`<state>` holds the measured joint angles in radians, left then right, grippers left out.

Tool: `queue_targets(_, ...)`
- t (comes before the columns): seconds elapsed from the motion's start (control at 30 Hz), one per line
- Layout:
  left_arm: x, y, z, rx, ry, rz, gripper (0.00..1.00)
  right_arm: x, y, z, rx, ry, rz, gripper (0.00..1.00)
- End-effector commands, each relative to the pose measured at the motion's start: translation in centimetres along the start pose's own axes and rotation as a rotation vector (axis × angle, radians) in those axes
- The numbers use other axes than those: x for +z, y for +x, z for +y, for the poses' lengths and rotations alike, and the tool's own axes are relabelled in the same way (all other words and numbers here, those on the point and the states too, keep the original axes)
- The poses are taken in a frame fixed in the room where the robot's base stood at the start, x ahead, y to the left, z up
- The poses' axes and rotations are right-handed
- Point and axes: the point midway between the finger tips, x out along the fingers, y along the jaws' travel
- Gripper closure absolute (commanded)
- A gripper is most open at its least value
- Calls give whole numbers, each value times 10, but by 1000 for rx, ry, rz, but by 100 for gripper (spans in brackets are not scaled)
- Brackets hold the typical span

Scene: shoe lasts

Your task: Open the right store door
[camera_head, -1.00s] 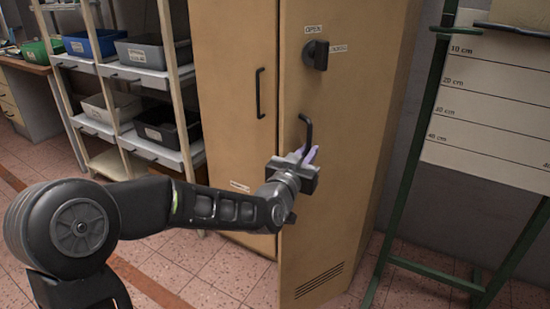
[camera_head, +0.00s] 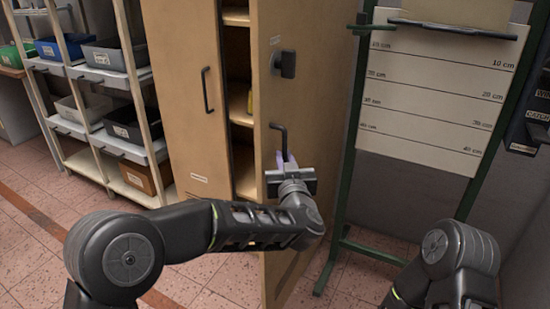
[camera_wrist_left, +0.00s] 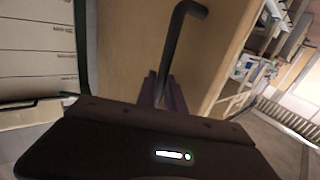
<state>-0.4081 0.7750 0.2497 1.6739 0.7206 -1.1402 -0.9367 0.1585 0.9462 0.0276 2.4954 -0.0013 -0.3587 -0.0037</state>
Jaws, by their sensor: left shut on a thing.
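The right store door (camera_head: 308,90) is tan and stands ajar, swung out from the cabinet. Through the gap, shelves (camera_head: 242,115) show inside. The door carries a dark knob (camera_head: 284,63) and, below it, a dark bar handle (camera_head: 281,136). My left gripper (camera_head: 284,160) is shut on the handle's lower part. The left wrist view also shows the handle (camera_wrist_left: 178,40) running down between the gripper's fingers (camera_wrist_left: 162,90). The left store door (camera_head: 185,90) is closed, with its own bar handle (camera_head: 207,90). My right arm shows at the lower right; its gripper is out of frame.
A green-framed stand with a measuring board (camera_head: 432,95) stands right of the open door. A rack with bins (camera_head: 105,54) is at the left. Tiled floor (camera_head: 215,285) is free in front of the cabinet.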

Motion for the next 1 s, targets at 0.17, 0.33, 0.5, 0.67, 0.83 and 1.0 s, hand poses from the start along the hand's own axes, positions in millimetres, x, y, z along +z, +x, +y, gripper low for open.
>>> queue_targets(0.17,-7,1,0,3,-3,13,100,0,0,0,0,0,0,64)
queue_targets(0.33,-6,1,0,2,-3,10,76,0,0,0,0,0,0,64)
queue_targets(0.5,-4,1,0,2,-2,8,66,0,0,0,0,0,0,64)
queue_targets(0.67,-3,1,0,1,-2,6,66,0,0,0,0,0,0,64)
queue_targets(0.83,-3,-3,0,3,-1,5,66,0,0,0,0,0,0,64)
queue_targets(1.0,-3,-21,0,4,-1,6,66,0,2,1,0,0,0,64)
